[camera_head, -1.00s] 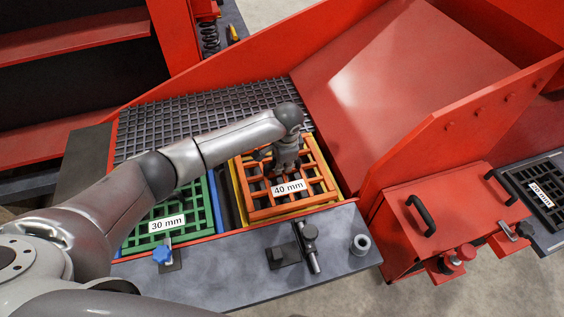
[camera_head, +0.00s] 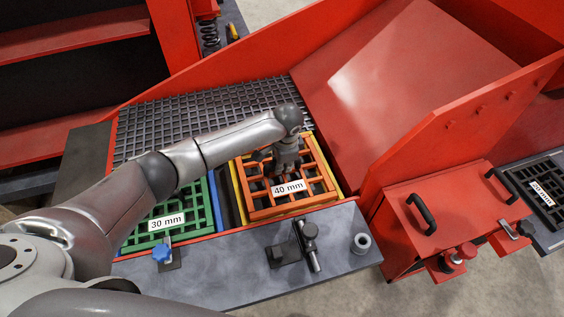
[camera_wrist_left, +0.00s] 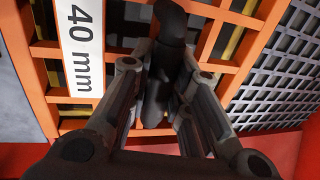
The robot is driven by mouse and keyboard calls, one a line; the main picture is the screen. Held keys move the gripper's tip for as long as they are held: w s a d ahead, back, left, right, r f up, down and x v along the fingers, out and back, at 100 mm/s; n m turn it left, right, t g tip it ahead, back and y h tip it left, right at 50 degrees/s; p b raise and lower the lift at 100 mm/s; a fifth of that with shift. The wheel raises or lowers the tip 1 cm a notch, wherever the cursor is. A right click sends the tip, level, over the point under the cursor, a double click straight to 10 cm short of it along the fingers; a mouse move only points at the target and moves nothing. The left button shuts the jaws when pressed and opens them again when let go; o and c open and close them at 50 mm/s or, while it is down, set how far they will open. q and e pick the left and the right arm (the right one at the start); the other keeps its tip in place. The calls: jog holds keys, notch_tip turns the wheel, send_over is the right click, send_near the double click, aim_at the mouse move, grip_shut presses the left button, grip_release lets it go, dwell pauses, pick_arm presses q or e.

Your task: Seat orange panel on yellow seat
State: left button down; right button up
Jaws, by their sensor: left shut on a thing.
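The orange panel (camera_head: 262,208) is a grid labelled "40 mm" and lies over the yellow seat (camera_head: 238,192), whose yellow edges show along the panel's left and right sides. I cannot tell whether the panel is fully down. My left gripper (camera_head: 284,166) points down at the middle of the panel. In the left wrist view, the gripper (camera_wrist_left: 160,100) is shut on a dark upright handle (camera_wrist_left: 170,30) at the panel. The orange bars (camera_wrist_left: 235,15) of the panel and yellow strips beneath them also show there. My right gripper is not in view.
A green "30 mm" panel (camera_head: 150,235) lies to the left, beside a blue strip (camera_head: 226,200). A grey ledge (camera_head: 215,275) with a clamp (camera_head: 308,240) and a ring (camera_head: 361,243) runs in front. Red walls (camera_head: 400,150) stand right; a black mesh (camera_head: 190,120) lies behind.

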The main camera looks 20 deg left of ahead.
pick_arm(q)
jog(key=shift+f, duration=0.9)
dwell(2.4)
jog(key=c, duration=1.3)
grip_release()
jog(key=shift+s+f, duration=0.15)
jog(key=shift+f, duration=0.05)
jog(key=r, duration=0.4)
jog(key=s+d+r, duration=0.1)
jog(key=r, duration=0.7)
jog(key=shift+s+d, duration=0.2)
jog(key=shift+s, duration=0.15)
